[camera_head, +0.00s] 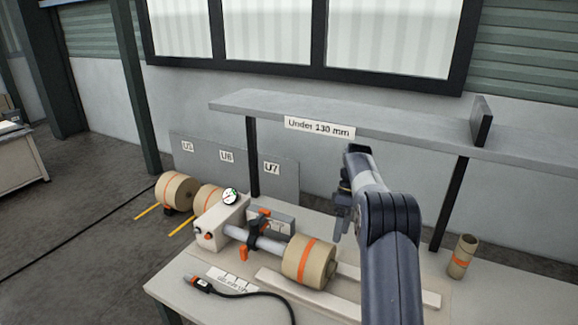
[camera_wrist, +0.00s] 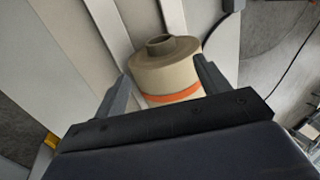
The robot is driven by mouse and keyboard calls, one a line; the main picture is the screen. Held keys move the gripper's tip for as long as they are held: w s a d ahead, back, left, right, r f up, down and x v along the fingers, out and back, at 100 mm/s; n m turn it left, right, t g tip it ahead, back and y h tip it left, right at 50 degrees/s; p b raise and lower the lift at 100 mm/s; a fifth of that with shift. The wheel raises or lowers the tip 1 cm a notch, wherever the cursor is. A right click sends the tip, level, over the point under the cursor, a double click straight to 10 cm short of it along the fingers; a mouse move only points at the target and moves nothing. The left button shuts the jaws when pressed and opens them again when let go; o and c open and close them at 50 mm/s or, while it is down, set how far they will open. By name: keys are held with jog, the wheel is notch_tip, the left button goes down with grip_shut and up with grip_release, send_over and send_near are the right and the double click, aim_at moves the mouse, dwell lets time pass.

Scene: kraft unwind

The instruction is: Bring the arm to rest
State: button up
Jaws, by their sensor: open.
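My arm rises from the lower right in the head view, bent over the bench. My gripper (camera_wrist: 160,90) shows two separated dark fingers in the wrist view, open with nothing between them. In the head view the gripper (camera_head: 340,232) points down above the bench, right of the kraft roll. The kraft roll (camera_head: 302,268) with an orange band lies by the end of the grey shaft. It also shows in the wrist view (camera_wrist: 165,70), beyond the fingertips; whether they touch it I cannot tell, but the head view shows a gap.
A shelf (camera_head: 400,132) labelled "Under 130 mm" spans above the bench. A small core (camera_head: 462,257) stands at the bench's right. The unwind unit (camera_head: 221,222) with a gauge stands left, with a cabled tool (camera_head: 199,283) in front. Two rolls (camera_head: 177,190) sit behind on the floor side.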

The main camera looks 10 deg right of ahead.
aim_at(334, 261)
jog(key=shift+f, duration=0.15)
jog(key=p+x, duration=0.1)
jog(key=x, duration=0.9)
jog(key=shift+s+f+p, duration=0.1)
jog(key=shift+f+p, duration=0.15)
jog(key=shift+p, duration=0.05)
jog(key=shift+a, duration=0.2)
